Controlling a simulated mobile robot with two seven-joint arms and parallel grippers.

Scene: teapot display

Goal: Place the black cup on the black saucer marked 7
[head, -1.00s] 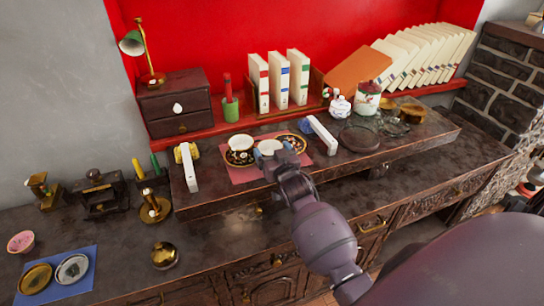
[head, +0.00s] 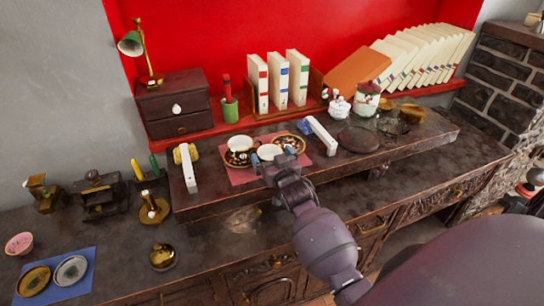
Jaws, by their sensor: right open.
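Two cups with pale insides stand on a pink mat (head: 240,178) on the raised wooden board. The left cup (head: 240,143) is on a dark, gold-patterned saucer (head: 232,160). The other cup (head: 270,152) is near the mat's middle, at my right gripper (head: 272,156), whose open fingers are on either side of it. A second dark patterned saucer (head: 291,138) lies to the right of that cup. The gripper hides the cup's lower part, so I cannot tell what it rests on. No number is readable on the saucers. My left gripper is not in view.
White bars stand left (head: 188,170) and right (head: 321,135) of the mat. Behind are a small drawer box (head: 175,103), upright books (head: 280,80) and a lidded jar (head: 366,98). A blue mat (head: 85,280) with two plates lies at lower left.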

